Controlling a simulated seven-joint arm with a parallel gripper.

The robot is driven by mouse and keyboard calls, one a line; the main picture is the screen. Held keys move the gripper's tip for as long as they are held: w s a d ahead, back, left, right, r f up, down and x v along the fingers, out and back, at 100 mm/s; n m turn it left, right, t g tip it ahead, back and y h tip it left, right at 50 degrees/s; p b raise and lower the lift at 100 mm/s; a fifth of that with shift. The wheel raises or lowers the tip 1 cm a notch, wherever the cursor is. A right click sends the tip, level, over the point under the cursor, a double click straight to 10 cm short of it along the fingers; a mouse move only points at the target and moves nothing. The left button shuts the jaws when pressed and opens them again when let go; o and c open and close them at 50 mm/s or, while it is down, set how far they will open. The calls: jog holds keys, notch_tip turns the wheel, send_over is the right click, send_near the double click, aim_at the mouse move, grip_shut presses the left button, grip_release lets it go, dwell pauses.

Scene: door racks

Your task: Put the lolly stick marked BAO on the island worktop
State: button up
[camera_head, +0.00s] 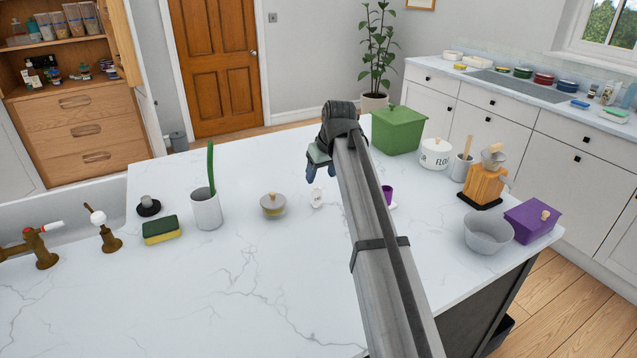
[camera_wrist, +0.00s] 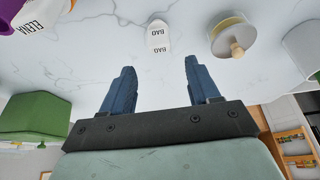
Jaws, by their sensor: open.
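A small white piece marked BAO (camera_wrist: 158,38) shows in the wrist view, with the word on it twice. In the head view a small white thing (camera_head: 317,198), apparently the same one, is on the island worktop (camera_head: 240,285). I cannot make out a stick shape. My gripper (camera_wrist: 158,68) is open, its two blue fingers apart with nothing between them. In the wrist view the BAO piece lies beyond the fingertips, near the middle of the gap. In the head view my gripper (camera_head: 321,173) hangs above the worktop, just behind the white thing.
A lidded glass jar (camera_head: 273,204) stands left of the white thing. A purple pot (camera_head: 387,195) is to the right, partly behind my arm. A white piece marked ELENA (camera_wrist: 38,15) is beside it. A green box (camera_head: 398,130) stands behind. The front left worktop is clear.

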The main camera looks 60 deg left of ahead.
jog(key=shift+v, duration=1.9)
jog(key=shift+o, duration=0.8)
jog(key=shift+w, duration=0.1)
jog(key=o, duration=0.6)
jog(key=shift+m+t, duration=0.4)
jog(key=shift+m, duration=0.5)
jog(key=w+r, duration=0.4)
jog(key=r, duration=0.1)
jog(key=w+r, duration=0.4)
jog(key=shift+w+a+r, duration=0.2)
jog(key=shift+w+r, duration=0.15)
jog(key=shift+w, duration=0.05)
jog(key=d+r+m+h, duration=0.1)
jog(key=d+m+h, duration=0.45)
jog(key=m, duration=1.05)
jog(key=shift+g+y, duration=0.4)
jog(key=shift+y, duration=0.05)
notch_tip(320, 180, down, 10)
jog(key=shift+s, duration=0.1)
jog(key=shift+r, duration=0.1)
